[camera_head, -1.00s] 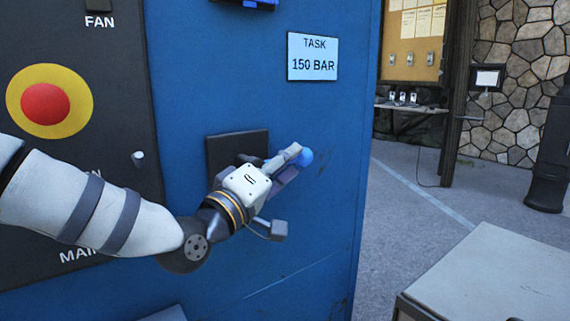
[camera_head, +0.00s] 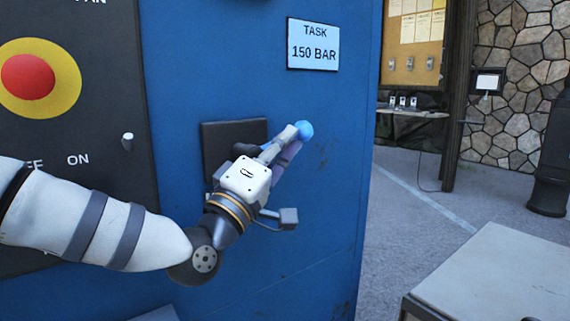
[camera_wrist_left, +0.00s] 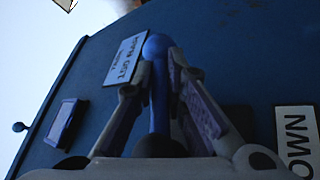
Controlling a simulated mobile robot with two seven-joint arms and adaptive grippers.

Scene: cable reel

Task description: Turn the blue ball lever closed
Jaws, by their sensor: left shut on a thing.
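The blue ball lever ends in a light blue ball (camera_head: 304,130), up and to the right of a dark square plate (camera_head: 222,140) on the blue cabinet. My left gripper (camera_head: 284,144) reaches in from the left and is shut on the lever, just behind the ball. In the left wrist view the blue lever (camera_wrist_left: 159,100) runs between the two fingers of the gripper (camera_wrist_left: 158,85), with the ball at the top. The gripper hides the lever's pivot in the head view. My right gripper is not in view.
A sign reading "TASK 150 BAR" (camera_head: 313,44) is on the cabinet above the lever. A dark panel (camera_head: 100,110) with a red button (camera_head: 28,77) and a small switch (camera_head: 127,141) is at the left. A grey-topped box (camera_head: 500,270) stands at the lower right. Floor is open beyond the cabinet.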

